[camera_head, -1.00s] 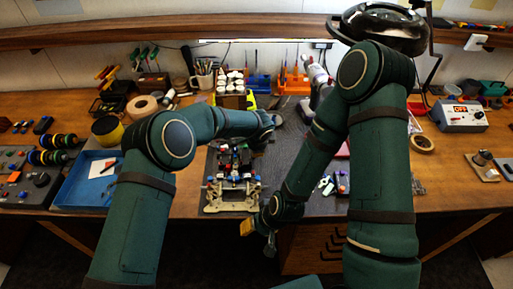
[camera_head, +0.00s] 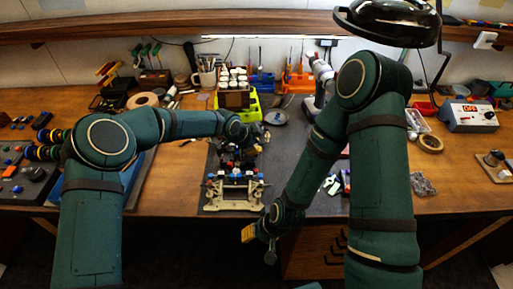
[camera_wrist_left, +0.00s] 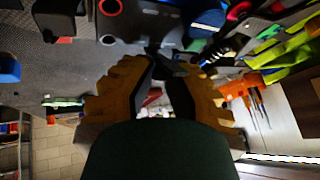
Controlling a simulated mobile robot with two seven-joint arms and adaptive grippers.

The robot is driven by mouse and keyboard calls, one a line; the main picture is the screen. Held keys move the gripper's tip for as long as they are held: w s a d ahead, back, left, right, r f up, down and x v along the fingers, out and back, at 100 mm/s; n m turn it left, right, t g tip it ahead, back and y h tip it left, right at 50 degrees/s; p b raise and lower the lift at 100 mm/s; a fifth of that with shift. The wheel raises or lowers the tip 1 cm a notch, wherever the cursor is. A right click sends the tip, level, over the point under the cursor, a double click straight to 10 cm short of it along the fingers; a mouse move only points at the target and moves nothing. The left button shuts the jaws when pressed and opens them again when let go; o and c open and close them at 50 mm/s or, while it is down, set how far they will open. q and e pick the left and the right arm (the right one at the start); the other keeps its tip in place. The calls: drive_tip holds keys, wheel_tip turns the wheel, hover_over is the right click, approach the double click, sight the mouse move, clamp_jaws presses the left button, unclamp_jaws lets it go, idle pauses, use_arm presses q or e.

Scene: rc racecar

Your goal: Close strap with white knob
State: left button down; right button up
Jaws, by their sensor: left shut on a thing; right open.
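The RC racecar (camera_head: 236,187) stands on the dark mat, its pale front end toward me. My left gripper (camera_head: 238,140) is over the far part of the car, largely hidden behind my own wrist in the head view. In the left wrist view, the yellow fingers of my left gripper (camera_wrist_left: 165,62) converge on a small dark piece at the car. I cannot tell from the picture whether this piece is the strap. I cannot make out the white knob clearly. My right gripper (camera_head: 258,243) is open and empty at the table's front edge, right of the car.
A yellow-green crate with white-capped bottles (camera_head: 234,86) stands behind the car. A small round dish (camera_head: 275,118) lies on the mat (camera_head: 300,150). Small parts lie near my right forearm. A blue tray is partly hidden by my left arm. The mat between the dish and my right forearm is clear.

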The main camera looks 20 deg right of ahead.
use_arm(q)
drive_tip(key=shift+a+f+h+b, duration=0.25)
drive_tip(key=shift+h+b, duration=0.25)
drive_tip(key=c, duration=0.9)
unclamp_jaws()
drive_tip(key=shift+c, duration=0.2)
drive_tip(key=shift+r, duration=0.1)
drive_tip(key=shift+r, duration=0.15)
drive_tip(key=v, duration=1.1)
drive_tip(key=shift+a+r, duration=0.25)
drive_tip(key=shift+a, duration=0.1)
drive_tip(key=shift+o, duration=0.2)
drive_tip(key=shift+w, duration=0.1)
